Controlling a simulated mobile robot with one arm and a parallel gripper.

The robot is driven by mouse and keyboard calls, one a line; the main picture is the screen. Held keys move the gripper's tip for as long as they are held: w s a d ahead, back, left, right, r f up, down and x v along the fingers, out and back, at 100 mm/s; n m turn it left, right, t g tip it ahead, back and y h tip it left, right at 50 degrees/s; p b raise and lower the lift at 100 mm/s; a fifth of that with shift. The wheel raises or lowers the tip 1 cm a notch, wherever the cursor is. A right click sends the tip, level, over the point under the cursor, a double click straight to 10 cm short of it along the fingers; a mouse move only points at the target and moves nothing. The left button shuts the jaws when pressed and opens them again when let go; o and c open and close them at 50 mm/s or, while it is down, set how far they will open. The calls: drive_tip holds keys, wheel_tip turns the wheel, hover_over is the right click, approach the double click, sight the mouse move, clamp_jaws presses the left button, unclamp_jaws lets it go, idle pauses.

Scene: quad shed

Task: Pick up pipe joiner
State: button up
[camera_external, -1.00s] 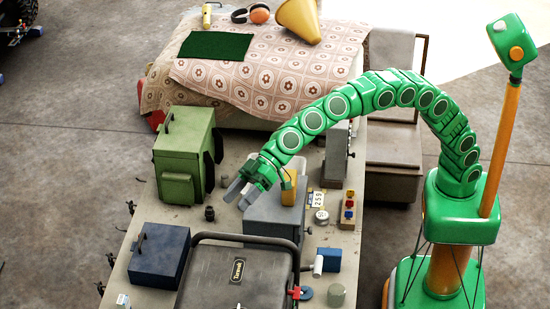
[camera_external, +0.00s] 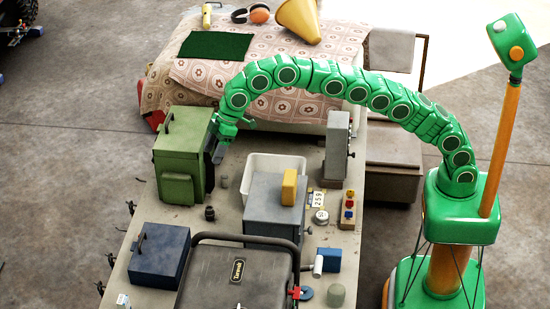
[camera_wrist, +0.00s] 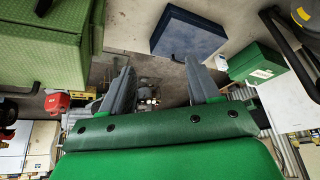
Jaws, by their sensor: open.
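My gripper (camera_external: 217,150) is open and empty in the external view, hanging at the right side of the green metal box. In the wrist view its two grey fingers (camera_wrist: 160,82) are spread apart with nothing held between them. A small dark cylindrical piece (camera_external: 209,213) stands on the workbench, in front of the green box; it could be the pipe joiner, but it is too small to be sure. A smaller grey piece (camera_external: 224,182) lies behind it. My gripper is behind both pieces, apart from them. I cannot make out the pipe joiner in the wrist view.
The green box (camera_external: 181,150) stands close on the left; it also shows in the wrist view (camera_wrist: 45,45). A white tray (camera_external: 262,161), a grey box (camera_external: 262,210) and a grey upright block (camera_external: 336,150) are to the right. A dark blue box (camera_external: 160,255) is at front left.

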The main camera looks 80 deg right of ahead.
drive_tip(key=d, duration=0.4)
approach(210, 208)
drive_tip(key=f, duration=0.1)
drive_tip(key=shift+h, duration=0.4)
drive_tip(key=shift+w+a+x, duration=0.1)
drive_tip(key=shift+a+x, duration=0.05)
drive_tip(key=shift+x, duration=1.15)
drive_tip(key=shift+w+a+x, duration=0.1)
drive_tip(key=shift+a+x, duration=0.1)
drive_tip(key=shift+x, duration=1.1)
drive_tip(key=shift+a+x, duration=0.15)
drive_tip(key=shift+x, duration=1.15)
drive_tip(key=shift+r, duration=0.2)
drive_tip(key=shift+f, duration=0.1)
drive_tip(key=c, duration=1.1)
